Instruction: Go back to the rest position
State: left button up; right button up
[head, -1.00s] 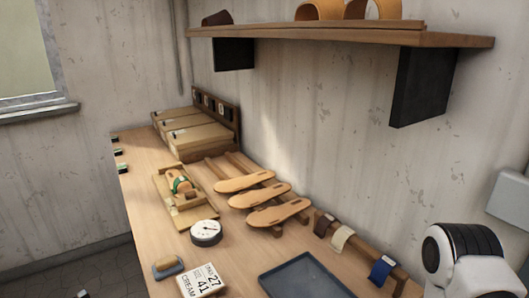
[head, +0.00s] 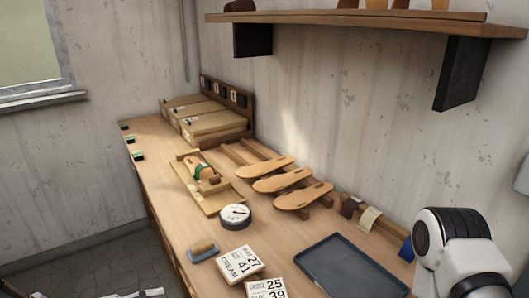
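Neither of my grippers shows clearly in the head view. A white and black link of my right arm fills the lower right corner, and its gripper is out of frame. A small pale and dark piece, probably of my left arm, shows at the bottom left edge. The wooden workbench (head: 165,215) runs along the wall. On it a wooden jig (head: 222,205) holds a sandal with a green strap (head: 199,171). Three tan soles (head: 279,180) lie on a wooden rack. A round dial (head: 236,216) stands beside the jig.
Number cards (head: 239,264) and a brush-like block (head: 203,249) lie near the front edge. A dark tray (head: 350,268) is close to my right arm, as is a rail with straps (head: 369,219). Boxes (head: 212,124) stand at the far end. A wall shelf (head: 370,24) overhangs the bench.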

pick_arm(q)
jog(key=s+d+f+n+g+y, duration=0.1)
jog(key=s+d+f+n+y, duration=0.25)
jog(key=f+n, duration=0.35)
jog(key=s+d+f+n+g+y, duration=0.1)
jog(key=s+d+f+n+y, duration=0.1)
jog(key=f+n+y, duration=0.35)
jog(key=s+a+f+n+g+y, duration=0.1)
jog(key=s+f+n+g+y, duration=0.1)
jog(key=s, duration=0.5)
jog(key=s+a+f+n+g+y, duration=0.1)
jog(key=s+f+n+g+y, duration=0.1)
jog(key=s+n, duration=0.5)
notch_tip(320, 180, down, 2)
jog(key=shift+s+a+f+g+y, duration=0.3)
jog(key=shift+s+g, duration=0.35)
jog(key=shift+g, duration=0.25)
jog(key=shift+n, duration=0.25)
